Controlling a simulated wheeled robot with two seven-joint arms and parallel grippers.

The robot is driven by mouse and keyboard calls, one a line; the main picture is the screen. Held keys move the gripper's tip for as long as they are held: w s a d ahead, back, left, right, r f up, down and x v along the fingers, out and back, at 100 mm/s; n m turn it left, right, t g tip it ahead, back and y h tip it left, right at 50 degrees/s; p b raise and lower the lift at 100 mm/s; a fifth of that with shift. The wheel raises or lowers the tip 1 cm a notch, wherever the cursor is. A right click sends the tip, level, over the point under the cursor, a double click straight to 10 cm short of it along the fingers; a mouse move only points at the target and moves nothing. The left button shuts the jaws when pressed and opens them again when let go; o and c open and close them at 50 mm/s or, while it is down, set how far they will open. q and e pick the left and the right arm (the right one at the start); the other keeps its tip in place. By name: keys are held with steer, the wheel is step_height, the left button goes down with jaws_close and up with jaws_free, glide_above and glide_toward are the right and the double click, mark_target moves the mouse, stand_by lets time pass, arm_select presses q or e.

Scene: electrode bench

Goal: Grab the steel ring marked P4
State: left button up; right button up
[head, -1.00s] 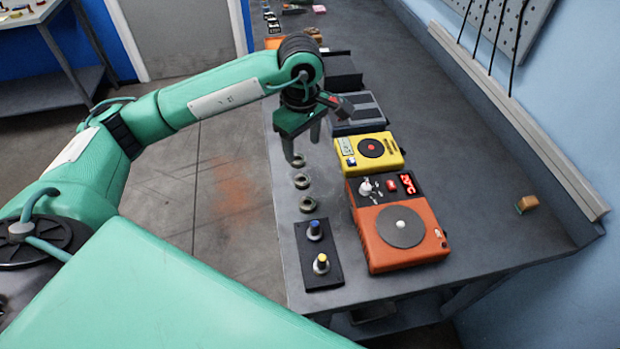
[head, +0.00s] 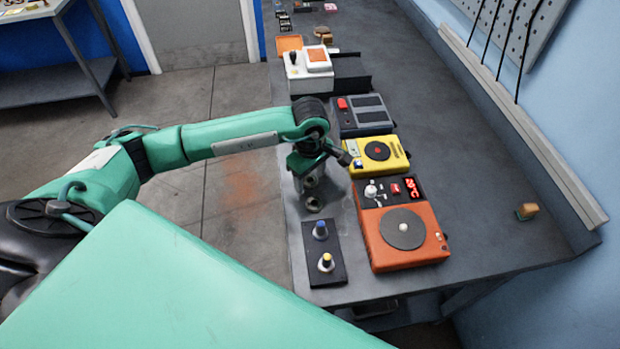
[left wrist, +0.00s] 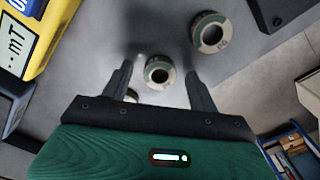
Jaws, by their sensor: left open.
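In the left wrist view one steel ring (left wrist: 159,72) lies on the bench between my left gripper's fingertips (left wrist: 158,69), with a gap on both sides; I cannot read its mark. A second steel ring (left wrist: 210,32), with a mark that looks like P6, lies beyond the fingers at upper right. A third ring (left wrist: 132,96) is mostly hidden by the gripper. In the head view my left gripper (head: 309,180) is open, pointing down over the row of rings. The nearest ring (head: 314,204) shows clearly there. Which ring is P4 I cannot tell.
A black plate (head: 338,271) with a blue-topped and a yellow-topped piece stands nearer. An orange hotplate (head: 376,240), a yellow device (head: 391,163) and a grey device (head: 362,123) stand right of the rings. A white device (head: 299,80) stands farther back. The bench's right side is mostly clear.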

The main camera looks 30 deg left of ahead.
arm_select(q)
steer(key=c, duration=1.1)
steer(key=shift+c, duration=0.2)
steer(key=shift+r, duration=0.15)
